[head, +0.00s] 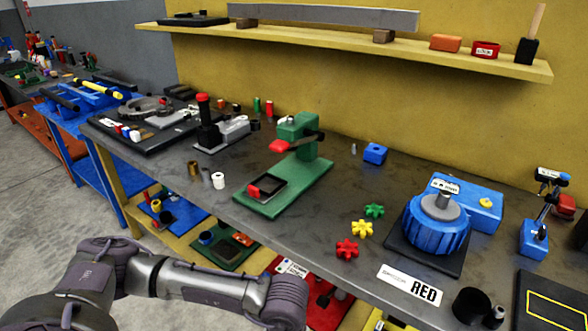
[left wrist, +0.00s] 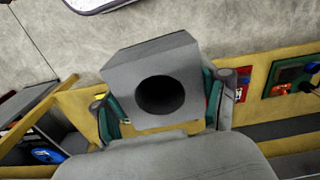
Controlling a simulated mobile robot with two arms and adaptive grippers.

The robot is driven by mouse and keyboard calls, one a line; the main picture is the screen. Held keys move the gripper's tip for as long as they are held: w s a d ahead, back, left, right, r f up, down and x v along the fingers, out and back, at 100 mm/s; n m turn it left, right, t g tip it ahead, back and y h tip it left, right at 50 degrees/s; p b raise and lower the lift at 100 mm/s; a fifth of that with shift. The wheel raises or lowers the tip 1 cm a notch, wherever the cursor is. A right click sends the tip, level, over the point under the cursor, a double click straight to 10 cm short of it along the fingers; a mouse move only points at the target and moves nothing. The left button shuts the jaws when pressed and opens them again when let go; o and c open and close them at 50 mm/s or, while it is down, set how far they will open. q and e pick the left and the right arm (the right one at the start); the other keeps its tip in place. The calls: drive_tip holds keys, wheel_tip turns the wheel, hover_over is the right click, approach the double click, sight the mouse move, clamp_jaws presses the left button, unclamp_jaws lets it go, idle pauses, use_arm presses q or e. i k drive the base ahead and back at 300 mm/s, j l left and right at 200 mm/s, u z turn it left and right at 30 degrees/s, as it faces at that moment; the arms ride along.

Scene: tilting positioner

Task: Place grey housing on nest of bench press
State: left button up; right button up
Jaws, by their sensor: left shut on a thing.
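The grey housing (left wrist: 152,66) is a block with a round dark hole in the face towards the left wrist camera. My left gripper (left wrist: 162,108) is shut on it, with green-edged fingers on both sides. In the head view my left arm runs along the front of the bench, and its gripper and the housing are out of that picture. The green bench press (head: 298,138) stands on the workbench, with a red-tipped lever. Its nest (head: 272,186), a dark framed spot with a red part at its left, is on the green base and looks empty. My right gripper is not in view.
A blue rotary unit (head: 436,230) stands right of the press, with red, yellow and green star knobs between. A white cylinder (head: 218,180) stands left of the press base. A yellow shelf (head: 340,48) hangs above. Below the bench top are lower trays, including a green one (head: 228,250).

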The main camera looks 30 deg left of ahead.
sight(267, 186)
drive_tip(key=j+z, duration=0.1)
drive_tip(key=j, duration=2.05)
